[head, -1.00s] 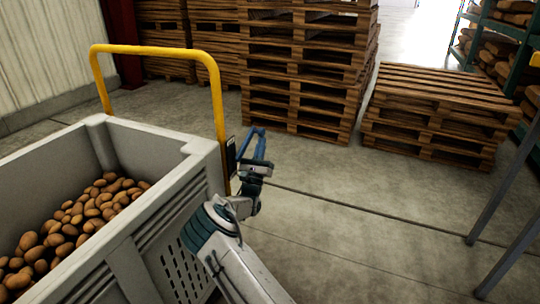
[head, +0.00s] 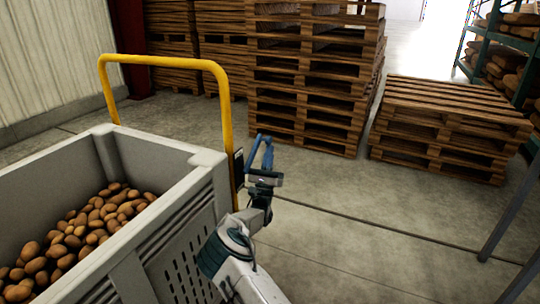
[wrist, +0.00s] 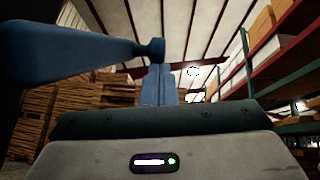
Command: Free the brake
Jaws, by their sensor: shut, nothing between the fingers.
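The blue brake lever (head: 253,151) sits beside the yellow push handle (head: 229,118) of the grey potato bin, near a dark plate on its upright. In the wrist view the lever (wrist: 75,50) reaches in from the left and ends in a rounded knob. My gripper (head: 268,148) points up just right of the lever. Its blue fingers (wrist: 157,75) are together and empty, with their tips close to the knob. I cannot tell whether they touch it. The lever's pivot is hidden in the wrist view.
The grey bin (head: 190,170) holds many potatoes (head: 75,235) and stands left of my arm. Tall pallet stacks (head: 310,85) and a lower stack (head: 445,125) stand behind. A rack (head: 510,60) is at right. The floor (head: 370,220) between is clear.

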